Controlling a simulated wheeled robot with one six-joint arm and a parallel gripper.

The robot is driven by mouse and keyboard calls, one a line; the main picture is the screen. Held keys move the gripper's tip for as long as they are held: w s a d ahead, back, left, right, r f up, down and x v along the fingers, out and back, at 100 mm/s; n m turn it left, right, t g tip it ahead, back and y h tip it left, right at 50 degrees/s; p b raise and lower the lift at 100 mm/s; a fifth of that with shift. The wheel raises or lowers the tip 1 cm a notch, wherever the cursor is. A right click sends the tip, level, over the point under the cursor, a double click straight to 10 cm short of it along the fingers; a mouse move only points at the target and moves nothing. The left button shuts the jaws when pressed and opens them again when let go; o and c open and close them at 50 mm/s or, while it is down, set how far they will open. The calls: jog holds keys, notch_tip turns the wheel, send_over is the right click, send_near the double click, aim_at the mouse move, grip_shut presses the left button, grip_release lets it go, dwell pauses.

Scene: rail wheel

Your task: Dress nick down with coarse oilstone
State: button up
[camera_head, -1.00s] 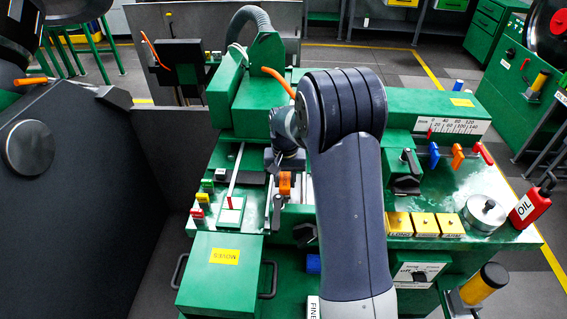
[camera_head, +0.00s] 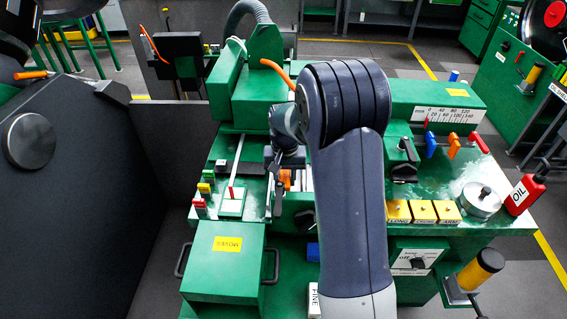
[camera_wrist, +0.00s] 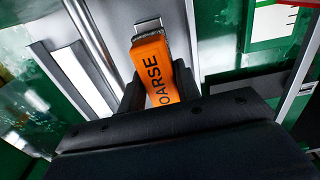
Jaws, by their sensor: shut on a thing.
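The coarse oilstone (camera_wrist: 154,62) is an orange block with dark lettering ending in "OARSE" and a grey far end. In the wrist view my gripper (camera_wrist: 160,88) has a dark finger on each side of it and is shut on it. The stone points away from the wrist over grey metal strips; I cannot tell whether it touches them. In the head view the orange stone (camera_head: 284,178) shows small and partly hidden beside my arm, below my gripper (camera_head: 280,168), over the machine's middle. No nick can be made out.
A white block marked FINE (camera_head: 314,299) stands at the front, left of my forearm. A green box with a yellow label (camera_head: 222,272) is at the front left. Yellow blocks (camera_head: 422,211), a metal round pot (camera_head: 480,199) and a red oil bottle (camera_head: 524,194) stand on the right.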

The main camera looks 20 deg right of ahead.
jog(key=r, duration=0.1)
jog(key=r+p, duration=0.1)
jog(key=shift+s+a+r, duration=0.1)
jog(key=shift+s+r, duration=0.2)
jog(key=shift+r, duration=0.05)
jog(key=shift+w+r+p, duration=0.15)
jog(key=shift+r+p, duration=0.4)
jog(key=shift+p, duration=0.05)
jog(key=shift+r+p, duration=1.4)
jog(key=shift+r, duration=0.75)
jog(key=shift+r+p, duration=0.15)
jog(key=shift+p, duration=0.65)
